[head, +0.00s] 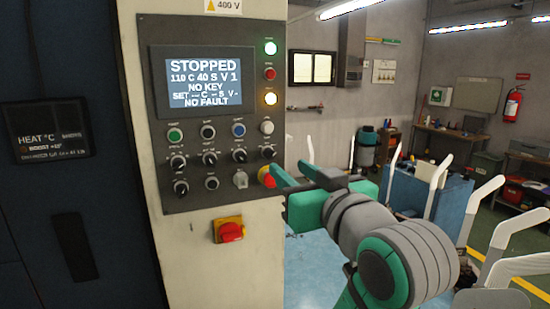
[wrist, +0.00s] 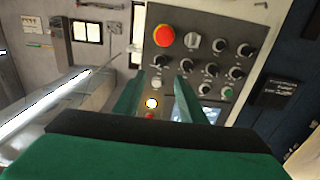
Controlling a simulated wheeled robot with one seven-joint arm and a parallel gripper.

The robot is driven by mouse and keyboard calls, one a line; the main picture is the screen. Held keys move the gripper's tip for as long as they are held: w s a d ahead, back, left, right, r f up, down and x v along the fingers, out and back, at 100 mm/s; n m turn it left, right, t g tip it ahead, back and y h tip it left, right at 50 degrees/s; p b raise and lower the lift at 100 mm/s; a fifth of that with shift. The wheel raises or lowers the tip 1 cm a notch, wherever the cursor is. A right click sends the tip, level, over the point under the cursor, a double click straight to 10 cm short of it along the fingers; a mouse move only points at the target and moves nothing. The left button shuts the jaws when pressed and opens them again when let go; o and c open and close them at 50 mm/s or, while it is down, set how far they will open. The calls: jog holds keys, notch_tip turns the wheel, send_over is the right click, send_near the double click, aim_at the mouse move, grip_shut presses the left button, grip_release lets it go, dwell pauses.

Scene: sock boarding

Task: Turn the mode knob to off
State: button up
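The control panel (head: 208,112) carries several black knobs, among them a lower-left knob (head: 180,187) and a row above it. Their labels are too small to read, so I cannot tell which is the mode knob. The knobs also show in the wrist view, upside down, with one knob (wrist: 244,50) at the right. The panel screen (head: 205,83) reads STOPPED, NO KEY, NO FAULT. My gripper (head: 277,175) is at the panel's lower right edge, overlapping the red emergency button's right side. In the wrist view its green fingers (wrist: 160,84) are apart, with nothing held between them.
The emergency button (wrist: 164,36) sits near a grey key switch (wrist: 192,43). A red rotary switch (head: 231,232) on a yellow plate is below the panel. A dark cabinet (head: 70,200) stands left. White angled bars (head: 483,208) stand right of my arm.

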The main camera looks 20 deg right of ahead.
aim_at(273, 156)
jog(key=w, duration=0.9)
jog(key=shift+w+a, duration=0.2)
jog(key=shift+a, duration=0.1)
jog(key=shift+d, duration=0.25)
jog(key=shift+s+a, duration=0.1)
grip_shut()
